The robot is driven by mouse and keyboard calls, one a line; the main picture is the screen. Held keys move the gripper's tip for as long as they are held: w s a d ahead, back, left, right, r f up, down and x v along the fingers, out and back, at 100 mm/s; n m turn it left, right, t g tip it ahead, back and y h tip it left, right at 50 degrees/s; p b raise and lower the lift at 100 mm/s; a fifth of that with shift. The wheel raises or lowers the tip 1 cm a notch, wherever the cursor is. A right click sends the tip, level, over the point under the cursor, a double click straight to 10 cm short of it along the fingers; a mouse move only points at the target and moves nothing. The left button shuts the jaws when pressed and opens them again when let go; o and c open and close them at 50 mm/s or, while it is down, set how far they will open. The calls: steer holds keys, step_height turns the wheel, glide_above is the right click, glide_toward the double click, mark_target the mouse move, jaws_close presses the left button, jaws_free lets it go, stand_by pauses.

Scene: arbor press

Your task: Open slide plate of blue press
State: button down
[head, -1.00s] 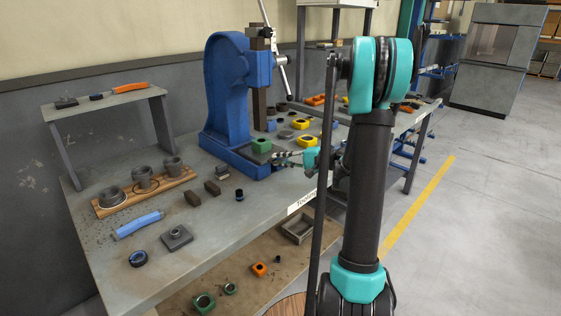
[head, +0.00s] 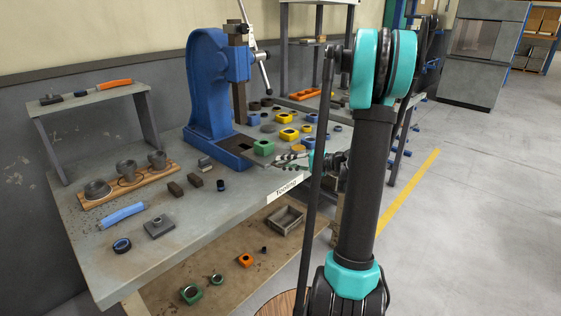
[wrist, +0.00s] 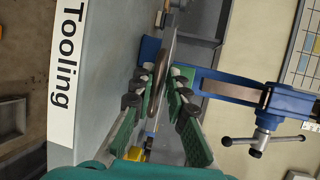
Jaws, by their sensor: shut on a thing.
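The blue press (head: 207,90) stands on the bench, also seen in the wrist view (wrist: 228,88). Its grey slide plate (head: 262,161) sticks out of the base toward my gripper, and a dark opening (head: 240,144) shows in the base. The plate appears edge-on in the wrist view (wrist: 168,48). My gripper (head: 286,160) is at the plate's outer end at the bench's front side. In the wrist view my gripper (wrist: 157,88) is shut on the slide plate's dark rounded handle (wrist: 160,75), which lies between the fingers. The exact finger contact is partly hidden.
A wooden holder with metal rings (head: 127,184) and a blue-handled tool (head: 122,215) lie at left. The press lever (head: 262,57) is at the ram. Open floor (head: 460,210) is at right.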

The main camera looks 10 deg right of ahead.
steer(key=shift+s+f, duration=0.1)
steer(key=shift+f, duration=0.2)
steer(key=c, duration=1.6)
jaws_free()
steer(key=shift+c, duration=0.2)
steer(key=v, duration=1.1)
steer(key=shift+d+r, duration=0.2)
steer(key=shift+d, duration=0.15)
steer(key=shift+s, duration=0.1)
steer(key=shift+a, duration=0.1)
steer(key=s+a+f+n+g+h, duration=0.2)
steer(key=s+a+f+g+h, duration=0.2)
steer(key=s+a+f+h, duration=0.5)
steer(key=s+f+n+h, duration=0.4)
steer(key=s+n, duration=0.1)
steer(key=s, duration=0.5)
steer(key=shift+s+f+h, duration=0.15)
steer(key=shift+f+h, duration=0.15)
